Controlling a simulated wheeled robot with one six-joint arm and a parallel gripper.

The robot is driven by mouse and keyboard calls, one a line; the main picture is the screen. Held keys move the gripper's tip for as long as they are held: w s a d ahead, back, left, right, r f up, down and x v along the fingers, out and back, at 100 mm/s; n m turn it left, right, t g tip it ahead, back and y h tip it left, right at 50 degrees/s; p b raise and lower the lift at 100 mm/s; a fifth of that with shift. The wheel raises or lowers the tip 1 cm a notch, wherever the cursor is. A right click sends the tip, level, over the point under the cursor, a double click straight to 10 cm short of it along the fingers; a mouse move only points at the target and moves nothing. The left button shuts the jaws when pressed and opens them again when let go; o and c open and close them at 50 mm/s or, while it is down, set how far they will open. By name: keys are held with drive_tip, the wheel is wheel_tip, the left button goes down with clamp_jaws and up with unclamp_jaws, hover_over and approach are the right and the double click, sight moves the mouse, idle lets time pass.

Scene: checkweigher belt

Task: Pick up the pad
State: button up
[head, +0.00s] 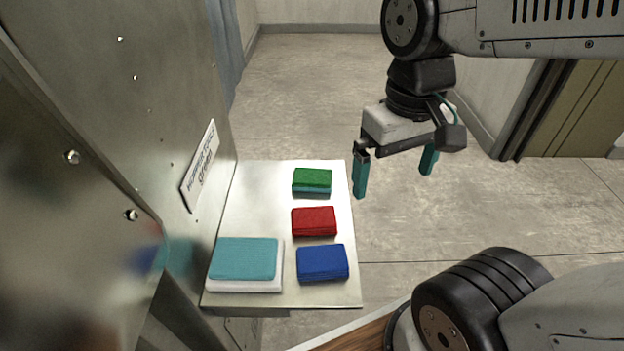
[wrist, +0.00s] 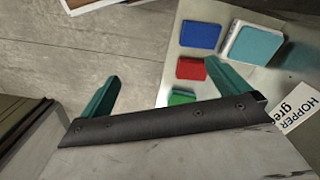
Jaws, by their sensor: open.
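Several pad-like blocks lie on a metal shelf (head: 255,195). A green one (head: 312,176) with a teal layer under it is at the back right. A red one (head: 314,221) is in the middle right, and a blue one (head: 322,263) at the front right. A larger teal slab (head: 244,258) rests on a white base (head: 245,286) at the front left. Which of them is the pad, I cannot tell. My gripper (head: 392,185) is open and empty, above and right of the shelf. In the wrist view the right finger partly covers the green block (wrist: 182,97).
A tall metal panel (head: 185,90) borders the shelf on the left and carries a printed label (head: 199,166), also in the wrist view (wrist: 298,118). The shelf's back left is bare. Open concrete floor (head: 310,90) lies behind and right of it.

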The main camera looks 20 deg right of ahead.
drive_tip(key=w+a+f+m+g, duration=0.1)
drive_tip(key=w+f+m, duration=0.1)
drive_tip(key=w+f, duration=0.55)
drive_tip(key=w+a+f+m, duration=0.15)
drive_tip(key=w+f, duration=0.35)
drive_tip(key=w, duration=0.6)
drive_tip(key=m+t, duration=0.1)
drive_tip(key=m, duration=0.1)
hover_over(312, 175)
drive_tip(key=shift+d+f, duration=0.1)
drive_tip(key=shift+f, duration=0.1)
wheel_tip(312, 175, down, 8)
drive_tip(key=shift+r, duration=0.1)
drive_tip(key=c, duration=0.8)
